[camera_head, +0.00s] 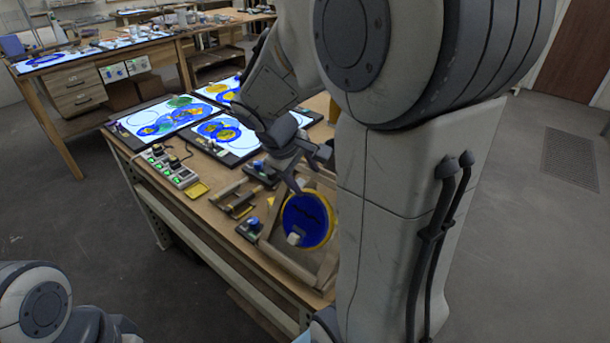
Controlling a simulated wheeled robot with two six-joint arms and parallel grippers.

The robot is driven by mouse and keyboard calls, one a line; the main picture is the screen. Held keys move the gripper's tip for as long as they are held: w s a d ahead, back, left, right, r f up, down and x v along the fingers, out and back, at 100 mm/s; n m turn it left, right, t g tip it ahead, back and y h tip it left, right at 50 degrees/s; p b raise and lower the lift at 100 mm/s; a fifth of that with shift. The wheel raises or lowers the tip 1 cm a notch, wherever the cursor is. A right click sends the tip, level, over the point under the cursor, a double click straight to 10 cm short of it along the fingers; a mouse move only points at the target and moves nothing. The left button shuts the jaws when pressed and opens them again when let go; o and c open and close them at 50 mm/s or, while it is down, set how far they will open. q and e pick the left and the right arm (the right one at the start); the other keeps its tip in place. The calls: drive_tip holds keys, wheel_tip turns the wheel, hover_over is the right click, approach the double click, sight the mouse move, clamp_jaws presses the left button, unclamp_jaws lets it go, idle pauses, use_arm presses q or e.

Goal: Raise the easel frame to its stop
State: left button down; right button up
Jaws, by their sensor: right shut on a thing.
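The wooden easel frame (278,258) stands tilted on the near end of the workbench. A round blue glass disc (305,220) with a yellow rim rests in it. My right gripper (297,183) is at the upper part of the easel, above the disc, and is shut on the frame. My right arm hides the easel's right side, and the exact contact at the fingertips is too small to make out. Part of my left arm shows at the lower left; its gripper is out of view.
Lit panels with painted glass (163,117) lie farther along the workbench (215,225). A row of switch boxes (172,168), a yellow pad (196,190) and a small blue-topped jar (252,226) sit along its left edge. Another bench (84,101) stands behind. The floor at left is clear.

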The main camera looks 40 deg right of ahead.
drive_tip(key=shift+s+f, duration=0.1)
drive_tip(key=shift+s, duration=0.05)
drive_tip(key=w+v, duration=0.1)
drive_tip(key=v, duration=0.9)
drive_tip(key=shift+s+a+r, duration=0.15)
drive_tip(key=shift+s+r, duration=0.2)
drive_tip(key=shift+s, duration=0.05)
drive_tip(key=s+a+f+n+y, duration=0.1)
drive_tip(key=s+a+f+y, duration=0.15)
drive_tip(key=a, duration=0.45)
drive_tip(key=s+a+f+n+y, duration=0.1)
drive_tip(key=a+f+n, duration=0.1)
drive_tip(key=a+f, duration=0.3)
drive_tip(key=s+a+f+n+y, duration=0.1)
drive_tip(key=s+a+f, duration=0.2)
drive_tip(key=s+a, duration=0.2)
drive_tip(key=s+a+f+g+y, duration=0.1)
drive_tip(key=s+a+f, duration=0.2)
drive_tip(key=s+a, duration=0.3)
drive_tip(key=shift+s+a+n+y, duration=0.3)
drive_tip(key=shift+a+n+y, duration=0.1)
drive_tip(key=shift+a, duration=0.1)
drive_tip(key=shift+d, duration=0.1)
